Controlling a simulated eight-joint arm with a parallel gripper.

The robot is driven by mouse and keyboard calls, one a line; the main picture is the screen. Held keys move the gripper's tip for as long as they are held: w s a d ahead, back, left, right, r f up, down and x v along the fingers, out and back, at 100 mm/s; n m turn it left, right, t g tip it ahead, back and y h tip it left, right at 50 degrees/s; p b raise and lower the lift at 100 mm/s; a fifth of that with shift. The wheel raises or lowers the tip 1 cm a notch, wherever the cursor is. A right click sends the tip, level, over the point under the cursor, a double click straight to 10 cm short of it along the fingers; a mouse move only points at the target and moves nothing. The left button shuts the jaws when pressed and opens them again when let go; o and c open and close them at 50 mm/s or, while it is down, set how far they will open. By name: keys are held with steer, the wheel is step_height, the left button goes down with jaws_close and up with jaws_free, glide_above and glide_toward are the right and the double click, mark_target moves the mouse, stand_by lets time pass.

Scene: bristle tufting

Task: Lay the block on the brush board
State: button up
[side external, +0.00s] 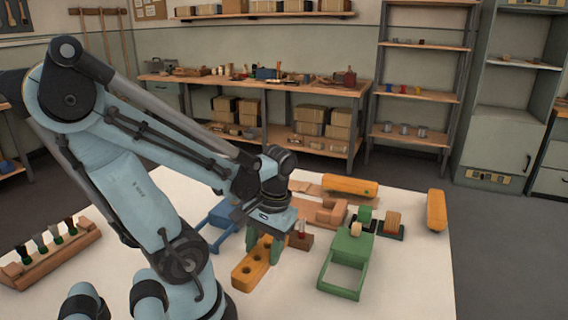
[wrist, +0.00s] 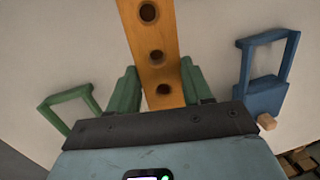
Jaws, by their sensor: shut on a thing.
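My gripper (side external: 264,250) points down over the table, its green fingers on either side of an orange block with a row of round holes (side external: 248,270). In the wrist view the block (wrist: 155,35) runs up between the fingers (wrist: 160,88), which press close to its two long sides near one end. I cannot tell whether the block touches the table or is just above it. Pinkish-brown wooden pieces (side external: 325,212) lie behind the gripper; I cannot tell for certain which thing is the brush board.
A green frame (side external: 345,262) stands to the right, a blue frame (side external: 222,216) to the left. Orange bars (side external: 350,187) (side external: 437,210) lie further back. A dark tray with a wooden piece (side external: 390,224) and a brown block (side external: 300,241) are near. A tuft rack (side external: 50,257) is far left.

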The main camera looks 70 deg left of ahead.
steer(key=d+r, duration=0.6)
steer(key=d, duration=0.4)
steer(key=w+a+r+m+y, duration=0.1)
steer(key=w+a+r+m, duration=0.25)
steer(key=w+a, duration=0.4)
steer(key=w+a+r+m, duration=0.3)
steer(key=w+a+m, duration=0.2)
steer(key=w, duration=0.5)
steer(key=w+a+f+m+t, duration=0.1)
steer(key=w+a+f+m, duration=0.15)
steer(key=a, duration=0.55)
steer(key=w+a+f+m, duration=0.1)
steer(key=w+a+m, duration=0.15)
steer(key=a, duration=0.45)
steer(key=w+a+f+m+t, duration=0.1)
steer(key=a+m, duration=0.3)
steer(key=a, duration=0.4)
steer(key=s+a+f, duration=0.1)
steer(key=a+f, duration=0.1)
steer(key=a, duration=0.1)
steer(key=s+a+f, duration=0.1)
steer(key=a+f, duration=0.2)
steer(key=a, duration=0.1)
steer(key=s+a+f, duration=0.1)
steer(key=a+f, duration=0.1)
steer(key=a, duration=0.1)
steer(key=shift+s+a+f, duration=0.15)
steer(key=shift+s+a, duration=0.15)
steer(key=shift+s, duration=0.05)
steer(key=shift+f, duration=2.05)
